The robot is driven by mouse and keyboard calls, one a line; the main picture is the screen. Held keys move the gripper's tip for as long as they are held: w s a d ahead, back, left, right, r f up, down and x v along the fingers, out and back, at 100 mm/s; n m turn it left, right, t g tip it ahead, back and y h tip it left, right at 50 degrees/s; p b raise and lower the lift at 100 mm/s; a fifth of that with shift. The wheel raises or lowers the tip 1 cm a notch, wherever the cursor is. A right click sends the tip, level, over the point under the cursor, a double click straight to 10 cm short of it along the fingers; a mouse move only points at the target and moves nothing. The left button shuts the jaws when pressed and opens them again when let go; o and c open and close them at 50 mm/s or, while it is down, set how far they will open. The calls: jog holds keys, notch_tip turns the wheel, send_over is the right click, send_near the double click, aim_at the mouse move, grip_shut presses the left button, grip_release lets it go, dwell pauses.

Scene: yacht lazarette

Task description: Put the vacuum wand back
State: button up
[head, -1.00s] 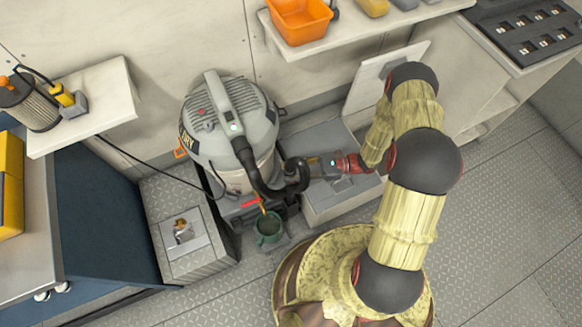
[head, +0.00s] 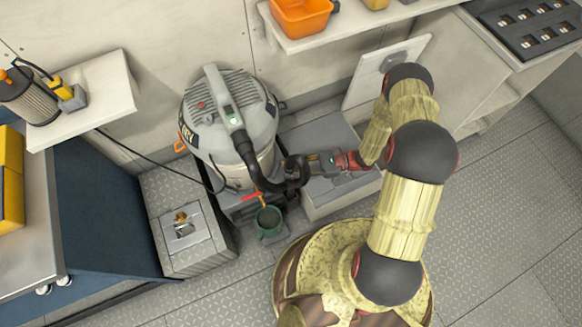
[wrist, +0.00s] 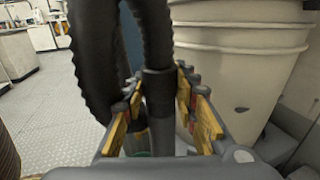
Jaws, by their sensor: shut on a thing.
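The vacuum (head: 225,125), a grey-and-cream drum with a ribbed lid, stands at centre left in the head view. Its black hose (head: 246,152) drops from the front of the lid toward my gripper (head: 296,168). In the wrist view my gripper (wrist: 158,95) is shut on the dark upright vacuum wand (wrist: 159,85), with yellow-padded fingers on both sides. The ribbed hose (wrist: 95,60) loops beside it, and the cream drum (wrist: 235,60) is close on the right. The wand's lower end is hidden, and I cannot tell whether it touches anything.
A green cup (head: 269,223) stands on the floor below the vacuum's front, under a red-handled spout (head: 259,197). A grey box (head: 320,135) is right of the vacuum. A shelf with an orange bin (head: 300,15) hangs above. The patterned floor at right (head: 500,205) is clear.

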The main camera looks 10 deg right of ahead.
jog(key=shift+f, duration=1.15)
jog(key=o, duration=1.1)
jog(key=shift+o, duration=0.7)
jog(key=shift+d, duration=0.1)
jog(key=d, duration=1.2)
jog(key=shift+s, duration=0.15)
